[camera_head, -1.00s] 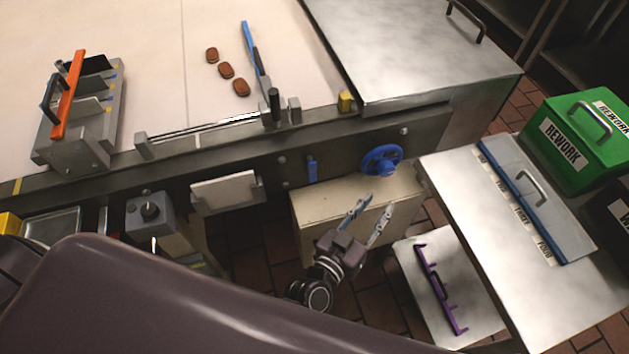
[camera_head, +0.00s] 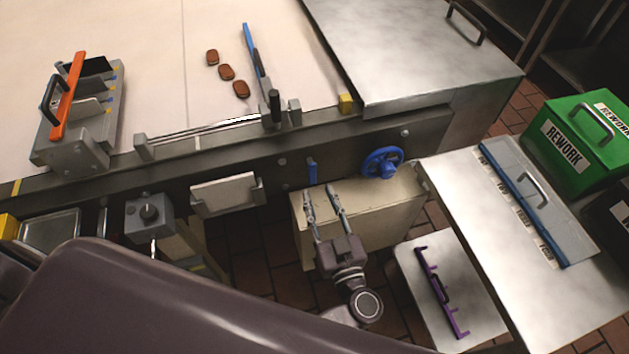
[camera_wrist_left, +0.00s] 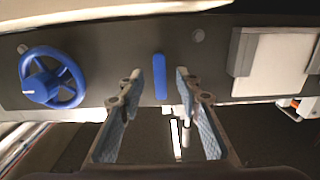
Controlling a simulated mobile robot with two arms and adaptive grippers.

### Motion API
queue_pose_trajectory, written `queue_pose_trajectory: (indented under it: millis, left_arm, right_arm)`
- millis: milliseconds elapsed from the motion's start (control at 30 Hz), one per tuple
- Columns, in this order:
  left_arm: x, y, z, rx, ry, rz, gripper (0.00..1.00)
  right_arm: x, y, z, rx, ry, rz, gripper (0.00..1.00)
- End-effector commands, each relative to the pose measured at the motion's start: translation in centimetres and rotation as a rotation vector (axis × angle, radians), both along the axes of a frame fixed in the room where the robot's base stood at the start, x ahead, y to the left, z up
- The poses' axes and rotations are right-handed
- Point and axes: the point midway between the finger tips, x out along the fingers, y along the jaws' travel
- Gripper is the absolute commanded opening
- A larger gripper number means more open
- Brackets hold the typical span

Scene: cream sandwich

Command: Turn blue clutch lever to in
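The blue clutch lever (camera_head: 312,172) is a short upright bar on the dark front panel of the machine. In the left wrist view the lever (camera_wrist_left: 159,76) appears in the gap between the fingertips, with clear space on both sides. My left gripper (camera_head: 320,188) is open, just in front of and slightly below the lever in the head view. The wrist view also shows its two spread fingers (camera_wrist_left: 158,82) with nothing held. Whether the fingertips reach past the lever's face I cannot tell. My right gripper is not in view.
A blue handwheel (camera_head: 382,162) sits right of the lever, and a pale plate in a holder (camera_head: 224,193) sits left. A beige box (camera_head: 385,212) stands under the lever. A steel table (camera_head: 500,250) and a stand with a purple bar (camera_head: 440,290) are at right.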

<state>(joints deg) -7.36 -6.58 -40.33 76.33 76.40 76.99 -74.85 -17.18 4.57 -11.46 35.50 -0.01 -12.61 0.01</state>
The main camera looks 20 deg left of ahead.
Motion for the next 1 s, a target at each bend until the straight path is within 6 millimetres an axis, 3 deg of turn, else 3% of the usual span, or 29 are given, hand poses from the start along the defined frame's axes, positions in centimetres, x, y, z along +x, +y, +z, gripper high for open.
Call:
queue_pose_trajectory:
  millis: [300,633,933,1000]
  left_arm:
    - [3.5,2.4,0.1,0.001,-0.002,-0.002,0.32]
    - [3.9,2.6,0.0,-0.001,-0.001,-0.002,0.32]
    - [3.9,2.6,0.0,-0.002,-0.001,-0.002,0.00]
    - [3.9,2.6,0.0,-0.002,-0.001,-0.002,0.00]
  right_arm:
    - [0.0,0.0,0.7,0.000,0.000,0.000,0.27]
    - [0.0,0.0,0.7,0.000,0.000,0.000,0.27]
    - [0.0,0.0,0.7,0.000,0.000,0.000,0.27]
    - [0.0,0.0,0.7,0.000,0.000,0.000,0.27]
